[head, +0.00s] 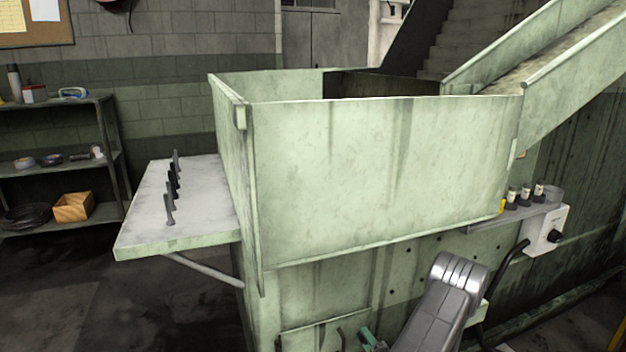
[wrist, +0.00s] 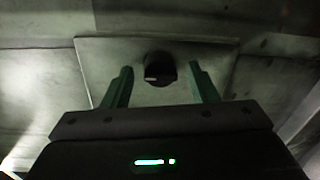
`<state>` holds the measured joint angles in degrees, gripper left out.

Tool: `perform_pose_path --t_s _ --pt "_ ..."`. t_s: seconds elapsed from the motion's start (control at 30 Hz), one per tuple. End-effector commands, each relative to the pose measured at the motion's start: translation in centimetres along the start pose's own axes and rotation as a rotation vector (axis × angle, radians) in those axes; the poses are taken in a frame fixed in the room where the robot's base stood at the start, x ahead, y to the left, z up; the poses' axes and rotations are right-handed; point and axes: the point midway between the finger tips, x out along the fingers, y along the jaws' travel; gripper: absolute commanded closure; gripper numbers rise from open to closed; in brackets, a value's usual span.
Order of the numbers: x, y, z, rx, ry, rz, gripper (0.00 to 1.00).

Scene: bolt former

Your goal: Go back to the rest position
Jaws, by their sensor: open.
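My gripper (wrist: 161,70) is open in the wrist view, its two green fingers apart with nothing held between them. Beyond and between the fingertips is a round black knob (wrist: 159,69) with a pale mark, on a flat metal plate (wrist: 215,52). I cannot tell how far the fingers are from the knob, but no contact shows. In the head view my grey arm link rises at the bottom right of centre. A small green part of my gripper (head: 371,341) shows at the bottom edge; the rest is cut off.
A large pale green bin (head: 380,170) stands above the arm. A side shelf (head: 150,215) at left holds several upright bolts (head: 170,208). At right are a control box (head: 545,232) and a ledge with small bottles (head: 524,194). Open floor (head: 60,290) lies at left.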

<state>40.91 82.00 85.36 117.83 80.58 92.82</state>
Motion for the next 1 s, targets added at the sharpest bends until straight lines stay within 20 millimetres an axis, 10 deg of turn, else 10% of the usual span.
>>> perform_pose_path --t_s 0.83,1.0 --pt "-13.6 0.1 0.0 0.007 -0.003 0.0 0.47" --pt "-11.0 -0.1 -0.2 0.003 0.007 0.002 0.47"
